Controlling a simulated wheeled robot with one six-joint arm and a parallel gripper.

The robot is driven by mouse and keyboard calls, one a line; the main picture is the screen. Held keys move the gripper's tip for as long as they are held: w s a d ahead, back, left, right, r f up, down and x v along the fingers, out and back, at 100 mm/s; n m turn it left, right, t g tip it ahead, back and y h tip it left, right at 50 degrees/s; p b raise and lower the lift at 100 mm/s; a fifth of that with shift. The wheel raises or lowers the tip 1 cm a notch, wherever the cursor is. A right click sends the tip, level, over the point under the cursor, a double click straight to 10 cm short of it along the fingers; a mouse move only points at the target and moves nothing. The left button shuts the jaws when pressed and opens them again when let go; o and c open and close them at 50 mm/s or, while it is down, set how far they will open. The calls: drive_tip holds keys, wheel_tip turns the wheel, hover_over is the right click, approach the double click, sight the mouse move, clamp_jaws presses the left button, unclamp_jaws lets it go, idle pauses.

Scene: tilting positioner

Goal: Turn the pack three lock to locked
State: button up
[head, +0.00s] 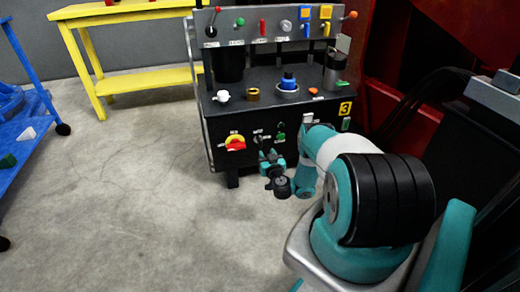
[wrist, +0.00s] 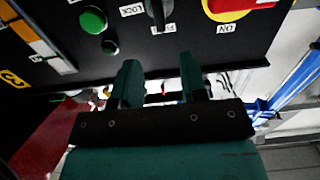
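The pack three lock looks to be the small black knob (wrist: 158,12) at the top of the wrist view, cut off by the frame edge. It is on the black front panel between a LOCK label (wrist: 132,10) and a partly cut-off label starting with F (wrist: 164,29). Its full position cannot be told. My gripper (wrist: 159,78) is open and empty, with its two green fingers apart just short of the panel and the knob beyond them. In the head view my gripper (head: 270,160) is in front of the panel and partly hides the knob area.
The black cabinet (head: 215,160) carries a yellow 3 tag (head: 345,108). A red-and-yellow switch (head: 235,142) and green buttons (wrist: 93,19) flank the knob. A yellow table (head: 150,80) and blue cart (head: 40,130) stand left. The floor between is clear.

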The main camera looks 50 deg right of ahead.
sight(261, 143)
drive_tip(key=shift+f+b+x, duration=0.15)
drive_tip(key=shift+b+x, duration=0.6)
drive_tip(key=shift+b, duration=1.25)
drive_tip(key=shift+f+b+x, duration=0.2)
drive_tip(key=shift+b+x, duration=0.6)
drive_tip(key=shift+b, duration=1.15)
drive_tip(key=w+b, duration=0.1)
drive_tip(key=b, duration=0.4)
drive_tip(key=shift+d, duration=0.2)
drive_tip(key=shift+w+r, duration=0.2)
drive_tip(key=shift+r, duration=0.1)
drive_tip(key=shift+w+d+r, duration=0.1)
drive_tip(key=shift+w+d, duration=0.05)
drive_tip(key=shift+w, duration=0.2)
drive_tip(key=shift+x, duration=1)
drive_tip(key=shift+w+d+b, duration=0.35)
drive_tip(key=shift+w+d, duration=0.05)
drive_tip(key=shift+w, duration=0.15)
drive_tip(key=shift+x, duration=0.75)
drive_tip(key=shift+d, duration=0.1)
